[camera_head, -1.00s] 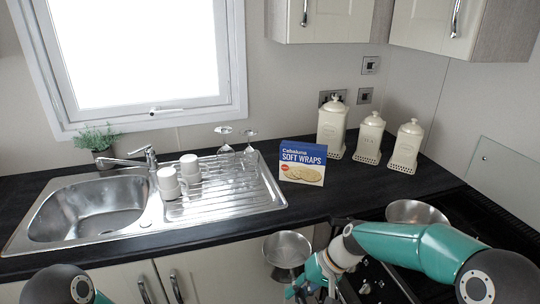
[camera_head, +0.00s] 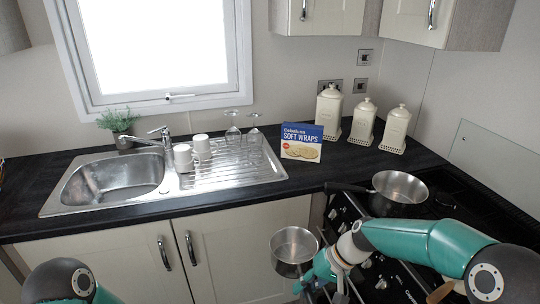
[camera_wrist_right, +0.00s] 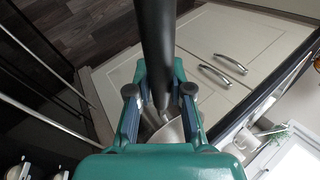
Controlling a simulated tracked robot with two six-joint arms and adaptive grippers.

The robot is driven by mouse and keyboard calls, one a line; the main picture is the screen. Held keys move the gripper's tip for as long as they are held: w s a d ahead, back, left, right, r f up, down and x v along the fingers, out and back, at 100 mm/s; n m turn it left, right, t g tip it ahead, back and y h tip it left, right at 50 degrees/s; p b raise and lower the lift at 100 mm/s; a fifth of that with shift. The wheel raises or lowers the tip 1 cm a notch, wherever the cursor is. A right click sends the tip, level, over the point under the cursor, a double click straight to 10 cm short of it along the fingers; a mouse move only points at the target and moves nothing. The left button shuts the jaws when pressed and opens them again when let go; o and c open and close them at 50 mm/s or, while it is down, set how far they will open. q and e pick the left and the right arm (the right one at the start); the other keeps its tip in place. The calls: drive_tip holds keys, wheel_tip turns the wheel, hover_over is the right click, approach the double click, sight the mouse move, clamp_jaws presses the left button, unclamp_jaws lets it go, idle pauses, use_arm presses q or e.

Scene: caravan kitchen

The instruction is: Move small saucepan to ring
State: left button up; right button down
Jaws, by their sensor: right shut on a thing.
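A small steel saucepan (camera_head: 293,246) hangs in the air in front of the cupboard doors, below the worktop edge. My right gripper (camera_head: 316,280) is at its lower right, shut on its handle. In the right wrist view my gripper (camera_wrist_right: 160,105) has a dark bar, seemingly the handle, between its fingers, and part of the saucepan (camera_wrist_right: 170,133) shows behind them. The dark hob (camera_head: 455,197) is at the right; its rings are hard to make out. My left forearm is at the lower left, with its gripper out of view.
A larger saucepan (camera_head: 402,188) stands on the hob, its dark handle pointing left. The cooker front with knobs (camera_head: 380,284) is below, partly behind my right arm. A wraps box (camera_head: 301,142), canisters (camera_head: 362,122) and the sink (camera_head: 112,178) line the worktop. Bare worktop lies left of the hob.

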drive_tip(key=s+d+f, duration=0.1)
drive_tip(key=d+f, duration=0.1)
drive_tip(key=d, duration=0.3)
drive_tip(key=s+d+f, duration=0.2)
drive_tip(key=d, duration=0.4)
drive_tip(key=shift+d+f, duration=0.2)
drive_tip(key=shift+f, duration=0.1)
